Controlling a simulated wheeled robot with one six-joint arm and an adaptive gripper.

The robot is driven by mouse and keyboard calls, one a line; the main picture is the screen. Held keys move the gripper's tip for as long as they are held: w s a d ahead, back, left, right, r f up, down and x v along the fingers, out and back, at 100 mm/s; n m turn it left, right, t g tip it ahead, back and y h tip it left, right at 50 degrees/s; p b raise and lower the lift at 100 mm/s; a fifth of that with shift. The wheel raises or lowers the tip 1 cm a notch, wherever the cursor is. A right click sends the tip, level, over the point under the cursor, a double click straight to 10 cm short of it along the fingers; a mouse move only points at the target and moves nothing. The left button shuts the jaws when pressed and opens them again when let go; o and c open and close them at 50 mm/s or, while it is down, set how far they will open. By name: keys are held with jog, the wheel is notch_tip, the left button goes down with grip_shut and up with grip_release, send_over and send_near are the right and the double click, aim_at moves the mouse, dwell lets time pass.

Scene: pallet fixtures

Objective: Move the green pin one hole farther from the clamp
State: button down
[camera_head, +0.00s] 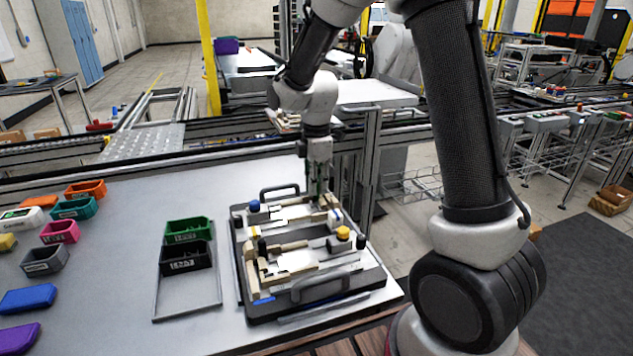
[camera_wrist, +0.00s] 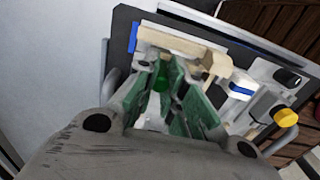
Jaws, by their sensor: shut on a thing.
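The green pin (camera_wrist: 161,78) shows between the fingers in the wrist view, seen from above; its lower end is hidden. My gripper (camera_wrist: 168,85) is shut on it, with green-padded fingers on either side. In the head view my gripper (camera_head: 319,195) points down over the far right part of the fixture pallet (camera_head: 240,285). The pin cannot be made out clearly there. Beige and light grey fixture parts surround the fingertips. I cannot tell which part is the clamp, how the pin sits relative to the holes, or whether it is lifted.
A yellow knob (camera_head: 343,233) and a blue knob (camera_head: 254,206) stand up from the pallet. A green bin (camera_head: 188,228) and a black bin (camera_head: 186,257) stand left of it. Several coloured bins line the table's left side. Bare table (camera_head: 125,230) lies between.

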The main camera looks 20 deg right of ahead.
jog(key=shift+f, duration=0.45)
jog(key=c, duration=1.4)
grip_release()
jog(key=shift+c, duration=0.2)
jog(key=shift+r, duration=0.1)
notch_tip(320, 180, up, 12)
